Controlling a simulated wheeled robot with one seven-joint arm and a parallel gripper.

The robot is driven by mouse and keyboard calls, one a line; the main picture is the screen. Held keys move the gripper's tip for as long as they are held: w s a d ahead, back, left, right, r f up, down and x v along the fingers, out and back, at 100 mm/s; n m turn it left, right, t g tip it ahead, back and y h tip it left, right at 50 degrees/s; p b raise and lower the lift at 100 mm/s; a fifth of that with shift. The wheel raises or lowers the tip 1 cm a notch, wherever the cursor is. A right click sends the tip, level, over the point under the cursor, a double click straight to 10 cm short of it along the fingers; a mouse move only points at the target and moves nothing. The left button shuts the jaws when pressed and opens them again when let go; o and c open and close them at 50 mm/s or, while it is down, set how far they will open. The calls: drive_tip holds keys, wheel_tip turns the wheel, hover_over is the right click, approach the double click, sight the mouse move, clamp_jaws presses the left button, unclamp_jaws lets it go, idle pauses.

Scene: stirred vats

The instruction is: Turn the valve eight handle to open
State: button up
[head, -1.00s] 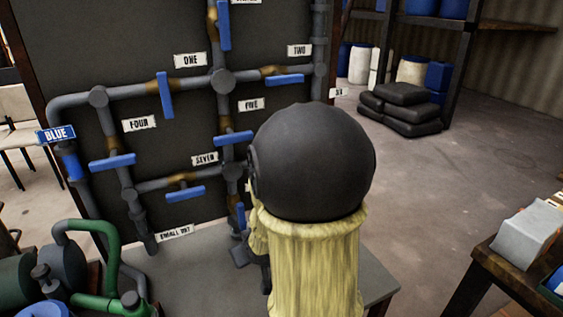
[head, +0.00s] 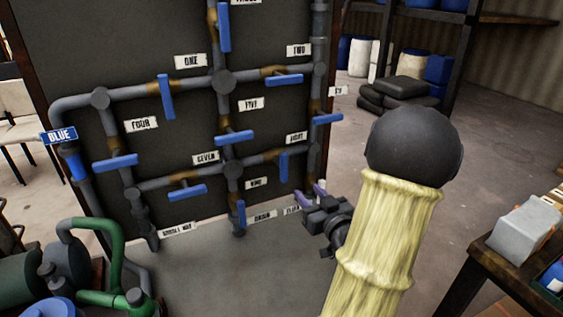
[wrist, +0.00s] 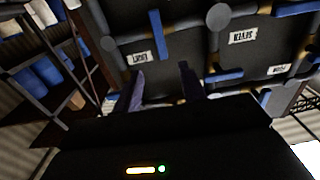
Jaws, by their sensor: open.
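The valve eight handle (head: 284,166) is a blue bar on the board, under the EIGHT label (head: 296,138). It stands nearly upright, across its roughly level pipe. In the wrist view, which looks upside down, the handle (wrist: 156,34) shows beyond the fingers, beside the label (wrist: 140,57). My gripper (head: 305,192) has purple fingers, spread apart and empty. In the head view it is just below and right of the handle, in front of the board. In the wrist view my gripper (wrist: 161,82) has a clear gap between its fingers. No contact with the handle shows.
Other blue handles are close: valve five (head: 233,138), valve seven (head: 187,192), valve nine (head: 241,213) and one at the right edge (head: 327,118). Green pipework (head: 105,240) stands at lower left. A table (head: 480,255) with boxes is at right. Floor between is open.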

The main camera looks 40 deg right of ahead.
sight(286, 166)
drive_tip(key=p+x, duration=0.3)
drive_tip(key=x, duration=1.4)
drive_tip(key=shift+w+d, duration=0.15)
drive_tip(key=shift+w, duration=0.05)
clamp_jaws()
